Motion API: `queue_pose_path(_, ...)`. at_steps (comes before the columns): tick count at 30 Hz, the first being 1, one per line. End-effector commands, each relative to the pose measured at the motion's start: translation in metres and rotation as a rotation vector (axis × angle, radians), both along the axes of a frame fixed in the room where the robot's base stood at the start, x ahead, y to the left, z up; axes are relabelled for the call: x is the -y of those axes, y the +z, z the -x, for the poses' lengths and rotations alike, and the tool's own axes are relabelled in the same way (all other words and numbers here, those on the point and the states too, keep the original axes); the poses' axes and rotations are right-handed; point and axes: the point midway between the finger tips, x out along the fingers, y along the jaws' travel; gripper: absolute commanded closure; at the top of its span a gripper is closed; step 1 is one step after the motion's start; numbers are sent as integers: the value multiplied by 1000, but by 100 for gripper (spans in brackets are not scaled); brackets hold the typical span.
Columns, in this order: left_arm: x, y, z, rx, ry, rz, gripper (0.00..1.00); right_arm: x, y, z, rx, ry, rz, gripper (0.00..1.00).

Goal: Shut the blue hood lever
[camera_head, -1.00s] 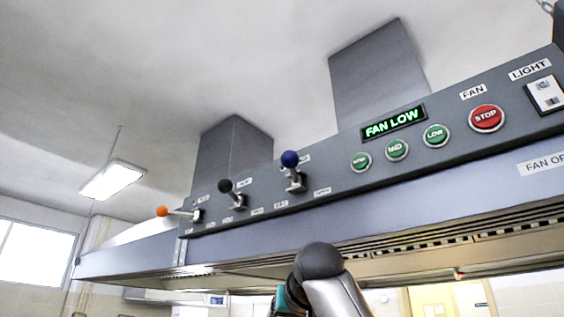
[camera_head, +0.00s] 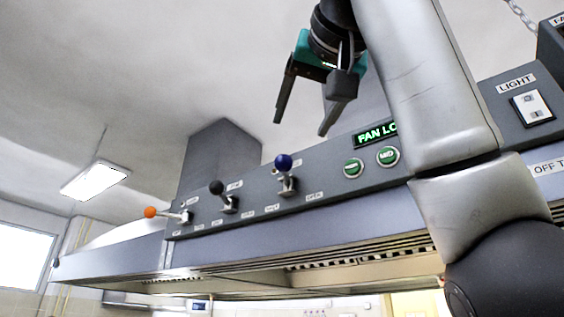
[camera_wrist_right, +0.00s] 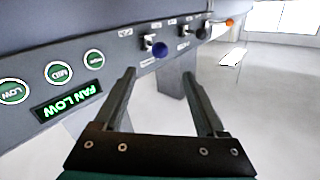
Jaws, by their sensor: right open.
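The blue hood lever (camera_head: 284,163) stands on the sloped grey hood panel, its ball knob up above its metal base. In the right wrist view its blue knob (camera_wrist_right: 159,49) shows beyond my fingertips, left of the middle. My right gripper (camera_head: 301,128) is open and empty, pointing down, above and slightly right of the blue knob in the head view and apart from it. Its two fingers also show in the right wrist view (camera_wrist_right: 158,72). My left gripper is in neither view.
My right arm covers part of the panel.

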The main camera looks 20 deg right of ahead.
Motion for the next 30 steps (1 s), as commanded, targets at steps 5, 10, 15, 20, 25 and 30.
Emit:
queue_pose_path(5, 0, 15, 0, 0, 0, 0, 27, 3, 2, -38, -7, -2, 1, 27)
queue_pose_path(10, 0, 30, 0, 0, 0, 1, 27, 5, 3, -75, -4, -2, 0, 27)
queue_pose_path(15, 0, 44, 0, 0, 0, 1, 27, 7, 2, -108, -4, -1, 0, 27)
queue_pose_path(20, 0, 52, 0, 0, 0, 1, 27, 8, 2, -128, -2, -1, 0, 27)
queue_pose_path(25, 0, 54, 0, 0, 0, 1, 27, 8, 0, -137, -1, 0, 0, 27)
queue_pose_path(30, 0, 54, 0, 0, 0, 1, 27, 8, 0, -138, 0, 1, 0, 27)
